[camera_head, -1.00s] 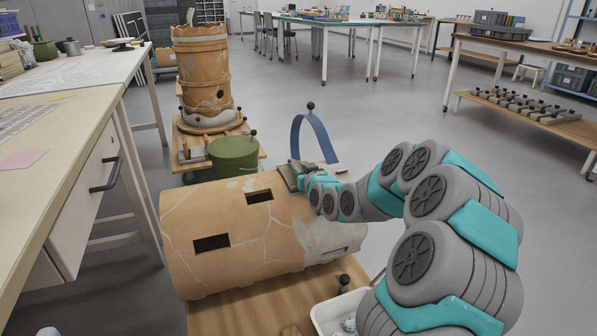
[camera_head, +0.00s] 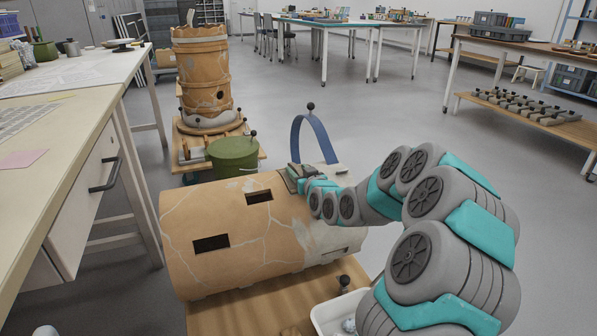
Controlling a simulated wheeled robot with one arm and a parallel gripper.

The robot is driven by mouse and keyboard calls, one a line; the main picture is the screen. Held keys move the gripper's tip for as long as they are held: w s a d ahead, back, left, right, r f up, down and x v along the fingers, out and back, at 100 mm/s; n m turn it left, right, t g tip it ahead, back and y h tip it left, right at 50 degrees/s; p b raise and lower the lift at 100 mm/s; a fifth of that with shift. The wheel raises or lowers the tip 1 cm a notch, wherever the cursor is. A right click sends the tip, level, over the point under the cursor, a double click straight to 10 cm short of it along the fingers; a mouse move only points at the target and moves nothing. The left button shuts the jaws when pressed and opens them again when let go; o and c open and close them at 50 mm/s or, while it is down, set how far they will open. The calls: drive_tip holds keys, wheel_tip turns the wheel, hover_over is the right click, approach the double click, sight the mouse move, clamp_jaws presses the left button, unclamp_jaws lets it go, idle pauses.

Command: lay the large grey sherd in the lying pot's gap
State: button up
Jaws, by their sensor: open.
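The lying pot (camera_head: 215,267) is a large orange-brown cylinder with pale crack lines, on its side. Two dark rectangular openings show in its wall, one at the front left (camera_head: 211,243) and one higher up (camera_head: 259,196). A pale grey area (camera_head: 325,236) covers part of the pot's right end; I cannot tell whether it is the large grey sherd or a fill. My gripper (camera_head: 293,176) is open at the upper right of the pot, close to its top surface. Its fingertips are small and partly hidden, so contact is unclear.
The pot lies over a wooden board (camera_head: 245,311). A white tray (camera_head: 324,318) stands at its front right. A green drum (camera_head: 233,156), a blue hoop (camera_head: 322,136) and a standing banded pot (camera_head: 203,75) are behind. A workbench (camera_head: 75,110) bounds the left; floor is open at right.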

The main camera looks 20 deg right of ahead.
drive_tip(key=shift+r, duration=0.3)
drive_tip(key=s, duration=0.6)
drive_tip(key=s+r, duration=0.1)
drive_tip(key=s, duration=0.2)
drive_tip(key=shift+s, duration=0.25)
drive_tip(key=shift+s+r+b, duration=0.25)
drive_tip(key=shift+s+b, duration=0.45)
drive_tip(key=shift+s, duration=0.5)
drive_tip(key=s+a+f+n+g, duration=0.1)
drive_tip(key=s+a+f+g, duration=0.35)
drive_tip(key=s, duration=0.25)
drive_tip(key=s+a+f+g, duration=0.4)
drive_tip(key=s+a, duration=0.1)
drive_tip(key=s, duration=0.2)
drive_tip(key=s+a+g, duration=0.2)
drive_tip(key=s+g, duration=0.1)
drive_tip(key=s, duration=0.6)
drive_tip(key=s+a+r+g, duration=0.1)
drive_tip(key=s+g, duration=0.2)
drive_tip(key=s, duration=0.7)
drive_tip(key=s+a+r+m+g, duration=0.1)
drive_tip(key=s+a+g, duration=0.1)
drive_tip(key=s, duration=0.8)
drive_tip(key=shift+a+g, duration=0.3)
drive_tip(key=shift+g, duration=0.45)
